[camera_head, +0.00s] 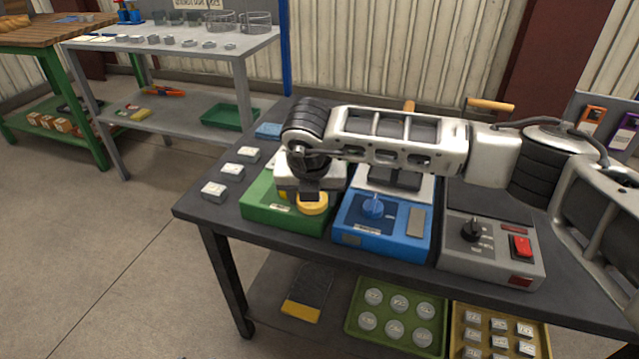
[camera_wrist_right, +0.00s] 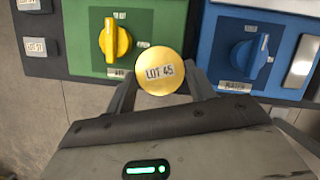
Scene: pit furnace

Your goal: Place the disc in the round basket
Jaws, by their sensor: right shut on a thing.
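The disc (camera_wrist_right: 160,72) is gold and round, with "LOT 45" printed on its face. My right gripper (camera_wrist_right: 162,88) is shut on it, with one dark finger on each side. In the head view the right gripper (camera_head: 309,192) holds the disc (camera_head: 314,204) over the front of the green unit (camera_head: 262,208). Two round wire baskets, a left one (camera_head: 220,20) and a right one (camera_head: 256,22), stand on the grey table at the back. Which one the task means I cannot tell. My left gripper is not in view.
A blue unit (camera_head: 383,233) and a grey unit with a red switch (camera_head: 490,250) stand beside the green one on the dark table (camera_head: 215,222). Several small labelled blocks lie at its left edge. The grey table (camera_head: 170,45) also bears small pieces. Open floor (camera_head: 90,220) lies left.

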